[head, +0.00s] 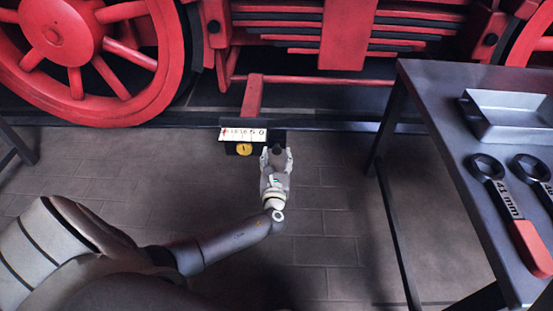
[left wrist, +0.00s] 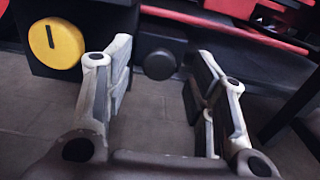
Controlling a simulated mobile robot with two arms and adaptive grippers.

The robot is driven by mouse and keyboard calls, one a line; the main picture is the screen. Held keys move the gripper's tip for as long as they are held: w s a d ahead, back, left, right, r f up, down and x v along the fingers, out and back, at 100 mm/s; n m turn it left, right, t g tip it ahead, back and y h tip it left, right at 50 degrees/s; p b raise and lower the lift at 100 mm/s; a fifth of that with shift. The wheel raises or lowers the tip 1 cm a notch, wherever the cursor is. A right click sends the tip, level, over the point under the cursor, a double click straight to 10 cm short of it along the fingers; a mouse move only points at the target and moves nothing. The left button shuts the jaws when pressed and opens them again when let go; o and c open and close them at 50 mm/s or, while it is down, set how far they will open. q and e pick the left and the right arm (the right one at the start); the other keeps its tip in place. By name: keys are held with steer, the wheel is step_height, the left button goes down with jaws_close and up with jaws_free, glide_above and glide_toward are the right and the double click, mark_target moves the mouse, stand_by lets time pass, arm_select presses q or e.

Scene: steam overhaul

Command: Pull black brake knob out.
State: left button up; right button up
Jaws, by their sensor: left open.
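The black brake knob (left wrist: 159,65) is a round dark knob on a black block in the left wrist view, beside a yellow round knob (left wrist: 56,43) with a black mark. In the head view the black knob's place is just beyond my left gripper (head: 277,151), and the gripper partly hides it. My left gripper (left wrist: 163,54) is open and empty, with its two fingers on either side of the knob in the left wrist view. I cannot tell whether the fingertips reach past the knob's face. My right gripper is not in view.
A white scale plate (head: 242,134) sits above the yellow knob. A red wheel (head: 60,40) and red undercarriage stand behind. At the right a dark table (head: 420,90) holds a metal tray (head: 510,112) and wrenches (head: 505,200). The tiled floor around my arm is clear.

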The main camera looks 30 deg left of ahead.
arm_select(q)
steer(key=shift+w+a, duration=0.35)
steer(key=shift+w, duration=0.2)
steer(key=shift+c, duration=0.4)
jaws_close()
